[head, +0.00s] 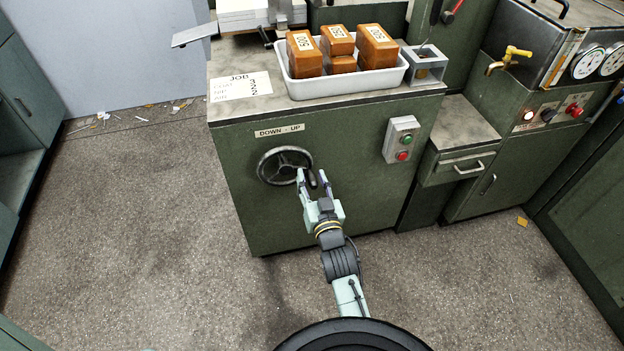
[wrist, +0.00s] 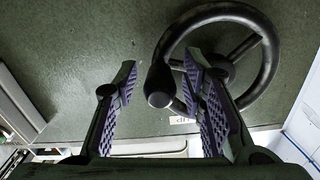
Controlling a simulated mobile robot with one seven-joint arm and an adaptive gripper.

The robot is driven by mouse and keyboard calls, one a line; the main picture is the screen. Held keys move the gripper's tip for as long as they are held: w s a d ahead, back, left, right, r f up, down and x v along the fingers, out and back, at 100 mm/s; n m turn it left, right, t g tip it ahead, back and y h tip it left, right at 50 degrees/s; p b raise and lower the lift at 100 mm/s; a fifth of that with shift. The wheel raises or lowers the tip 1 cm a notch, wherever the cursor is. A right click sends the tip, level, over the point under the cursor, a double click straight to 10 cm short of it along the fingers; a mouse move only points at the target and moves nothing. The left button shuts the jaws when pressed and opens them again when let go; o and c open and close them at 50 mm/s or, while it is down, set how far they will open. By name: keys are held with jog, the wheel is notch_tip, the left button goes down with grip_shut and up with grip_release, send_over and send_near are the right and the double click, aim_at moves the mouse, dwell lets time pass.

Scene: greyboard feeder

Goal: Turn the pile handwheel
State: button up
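The pile handwheel (head: 284,166) is a dark spoked wheel on the front of the green cabinet, under the "DOWN - UP" label (head: 280,131). It also shows in the wrist view (wrist: 267,62). Its dark crank handle (wrist: 160,88) sticks out from the rim towards the wrist camera. My gripper (head: 312,174) is at the wheel's lower right side. In the wrist view my gripper (wrist: 159,68) is open, with the handle between its fingers. A gap shows on the left finger's side; the right finger is close to the handle, and I cannot tell whether it touches. That finger hides part of the wheel.
A switch box (head: 402,139) with green and red buttons is on the cabinet front, right of the wheel. On top are a white tray (head: 346,87) of orange blocks and a job card (head: 240,86). The floor (head: 150,220) to the left is mostly clear.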

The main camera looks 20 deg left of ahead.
grip_shut()
dwell(0.6)
